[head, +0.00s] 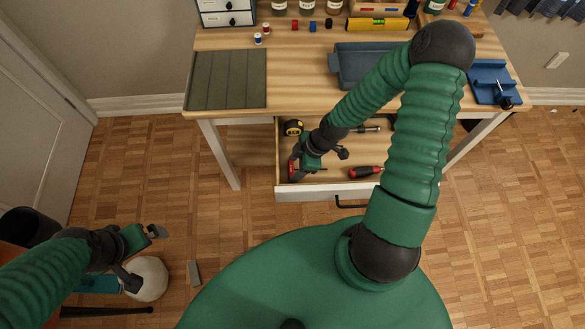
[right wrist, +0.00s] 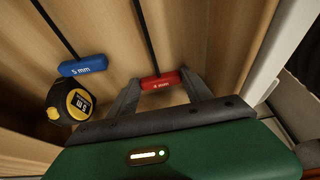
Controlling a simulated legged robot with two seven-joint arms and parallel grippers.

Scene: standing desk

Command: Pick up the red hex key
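The red hex key (right wrist: 160,82) lies in the open drawer, with a red handle and a dark rod. In the head view its handle (head: 291,168) shows at the drawer's left, partly covered by my right gripper (head: 308,163). In the right wrist view, the two fingers of my right gripper (right wrist: 160,88) stand spread apart, one near each end of the red handle. I cannot tell whether they touch it. My left gripper (head: 144,257) is open and empty, low at the left over the floor.
In the drawer (head: 325,192) are a blue 5 mm hex key (right wrist: 82,66), a yellow-black tape measure (head: 292,128) and a red-black screwdriver (head: 366,172). The desk above holds a grey mat (head: 226,80), a grey tray (head: 345,65) and a blue vise (head: 492,82).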

